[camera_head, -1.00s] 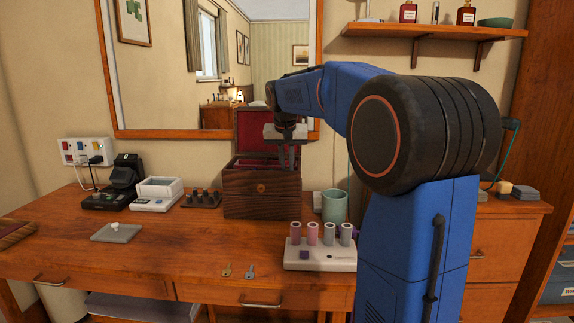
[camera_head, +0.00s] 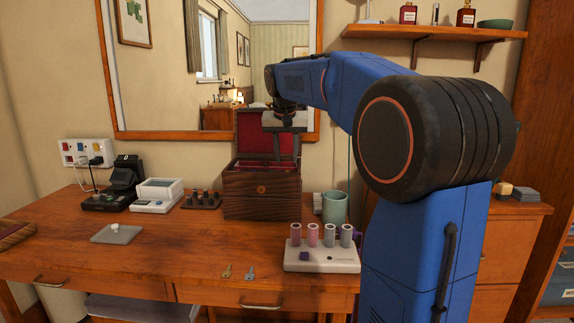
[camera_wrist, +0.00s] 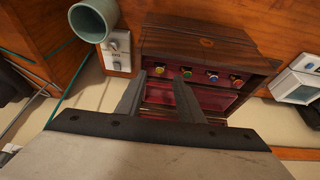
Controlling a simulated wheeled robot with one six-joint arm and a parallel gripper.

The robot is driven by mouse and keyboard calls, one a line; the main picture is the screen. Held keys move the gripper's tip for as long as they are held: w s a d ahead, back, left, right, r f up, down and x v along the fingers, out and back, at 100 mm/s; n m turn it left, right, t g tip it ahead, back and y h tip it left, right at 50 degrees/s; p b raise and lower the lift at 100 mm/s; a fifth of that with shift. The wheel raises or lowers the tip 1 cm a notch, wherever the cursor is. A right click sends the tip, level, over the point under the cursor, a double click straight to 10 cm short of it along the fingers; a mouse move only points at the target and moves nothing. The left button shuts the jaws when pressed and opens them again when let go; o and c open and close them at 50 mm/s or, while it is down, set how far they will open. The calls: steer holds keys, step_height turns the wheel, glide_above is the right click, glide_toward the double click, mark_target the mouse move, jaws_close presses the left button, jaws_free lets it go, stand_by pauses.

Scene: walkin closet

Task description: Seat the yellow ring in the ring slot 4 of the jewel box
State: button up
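The jewel box (camera_head: 262,192) is a dark wooden box with its lid raised and a red lining, standing at the back of the dresser top. In the wrist view the box (camera_wrist: 205,42) shows a row of small coloured rings along its inner edge. The yellow ring (camera_wrist: 160,71) is at the left end of that row, seen between my fingertips; how deep it sits cannot be told. My gripper (camera_wrist: 160,80) is open and empty, with its fingers spread apart. In the head view my gripper (camera_head: 285,124) is above the box, in front of the raised lid.
A green cup (camera_head: 334,207) and a white socket block (camera_wrist: 117,50) stand close beside the box. A white holder with several coloured cylinders (camera_head: 321,258) is in front. A dark peg stand (camera_head: 201,200) is left of the box. Two keys (camera_head: 238,272) lie near the front edge.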

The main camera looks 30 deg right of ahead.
steer(key=v, duration=1.2)
steer(key=shift+r, duration=0.25)
steer(key=s+a+f+n+y, duration=0.1)
steer(key=s+a+f, duration=0.3)
steer(key=s+f, duration=0.7)
steer(key=s+a+f+n, duration=0.3)
steer(key=s+a+f, duration=0.2)
steer(key=s+f, duration=0.6)
steer(key=s+a+f+n+t+y, duration=0.1)
steer(key=s+a+f, duration=0.4)
steer(key=s+f, duration=0.6)
step_height(320, 180, down, 2)
steer(key=shift+s+n+y, duration=0.15)
steer(key=shift+n+y, duration=0.15)
steer(key=shift+n, duration=0.6)
steer(key=shift+o, duration=0.3)
